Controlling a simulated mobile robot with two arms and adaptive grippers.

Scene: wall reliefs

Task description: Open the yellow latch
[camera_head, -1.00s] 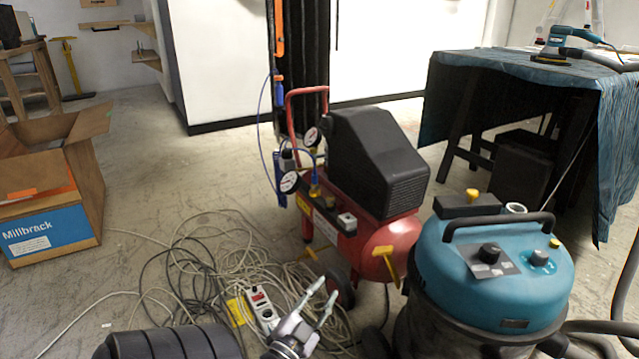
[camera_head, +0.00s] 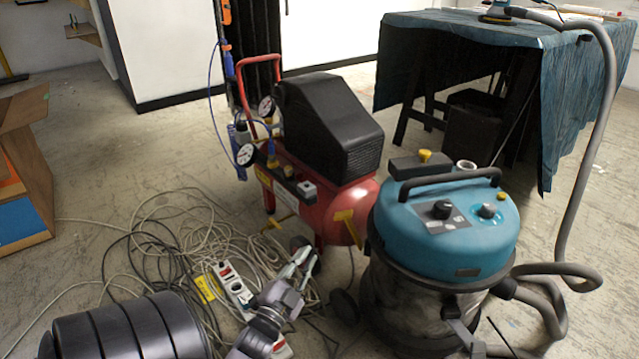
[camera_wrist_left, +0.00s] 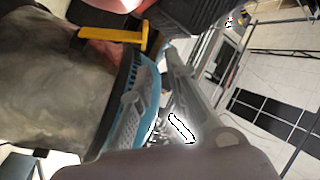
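The yellow latch (camera_head: 348,227) is on the side of the blue-topped shop vacuum (camera_head: 450,225), just under its lid, facing the red compressor. It also shows in the left wrist view as a yellow bar (camera_wrist_left: 116,36) against the vacuum's grey tank (camera_wrist_left: 55,85). My left gripper (camera_head: 301,256) is below and left of the latch, in front of the compressor, apart from the latch. Its two fingers are spread and nothing is between them. In the wrist view, a grey finger (camera_wrist_left: 190,88) lies beside the blue lid rim. I cannot make out my right gripper.
The red compressor (camera_head: 350,195) stands close behind the latch. Tangled cables and a white power strip (camera_head: 235,290) lie on the floor below my left gripper. The vacuum's grey hose (camera_head: 585,160) rises at the right. A table with a blue cloth (camera_head: 470,35) stands behind.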

